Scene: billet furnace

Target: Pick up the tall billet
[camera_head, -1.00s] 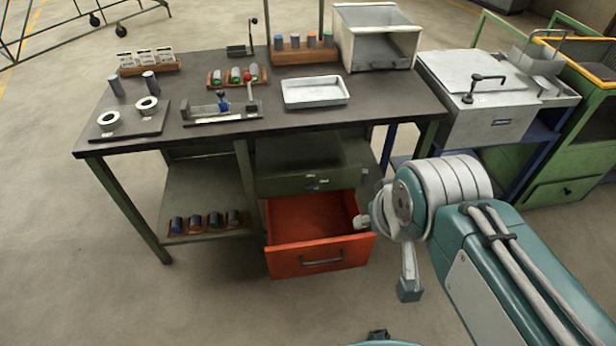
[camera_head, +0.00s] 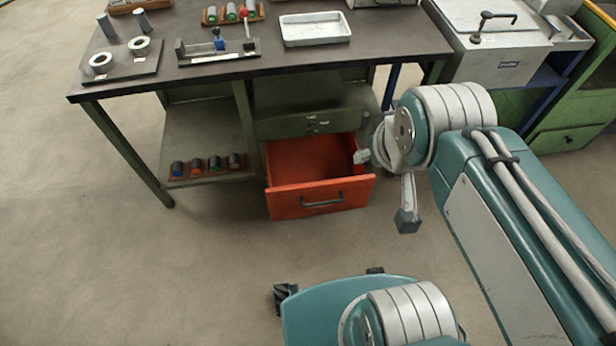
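Two plain grey upright cylinders, one the left cylinder (camera_head: 107,25) and one the right cylinder (camera_head: 140,20), stand at the bench's back left. They look like billets; I cannot tell which is the tall billet. Several coloured billets (camera_head: 206,163) lie in a rack on the lower shelf, and others lie in a rack (camera_head: 232,14) on the bench top. My gripper (camera_head: 385,190) is in front of the bench, right of the open drawer, with its two fingers spread apart and nothing seen between them. It is well away from the grey cylinders.
The dark bench top (camera_head: 290,58) holds a plate with two rings (camera_head: 120,60), a clamp fixture (camera_head: 218,50) and a white tray (camera_head: 315,28). An open red drawer (camera_head: 320,200) juts out below. A grey lidded unit (camera_head: 495,60) stands right. The floor (camera_head: 100,260) front left is clear.

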